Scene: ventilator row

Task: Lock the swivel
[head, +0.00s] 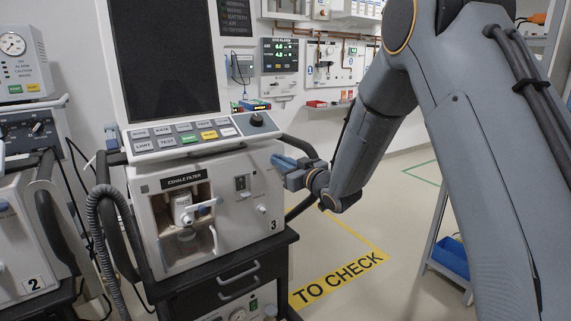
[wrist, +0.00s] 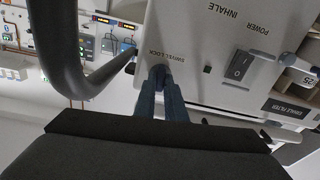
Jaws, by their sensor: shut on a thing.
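Ventilator number 3 (head: 215,240) stands on a dark cart, with its tilted screen and key panel on top. In the wrist view its side panel appears turned over, with a SWIVEL LOCK label (wrist: 168,51). My gripper (wrist: 160,80) reaches to the panel beside this label, its blue fingers shut on the swivel lock lever. The lever is mostly hidden between the fingertips, so its exact angle cannot be told. In the head view my gripper (head: 284,164) is at the upper right edge of the ventilator, beside the key panel.
A dark curved handle or hose (wrist: 60,50) passes close to the gripper. A power switch (wrist: 240,66) is on the same panel. Ventilator 2 (head: 25,240) stands at left. Open floor marked TO CHECK (head: 338,279) lies at right, near a rack with a blue bin (head: 450,257).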

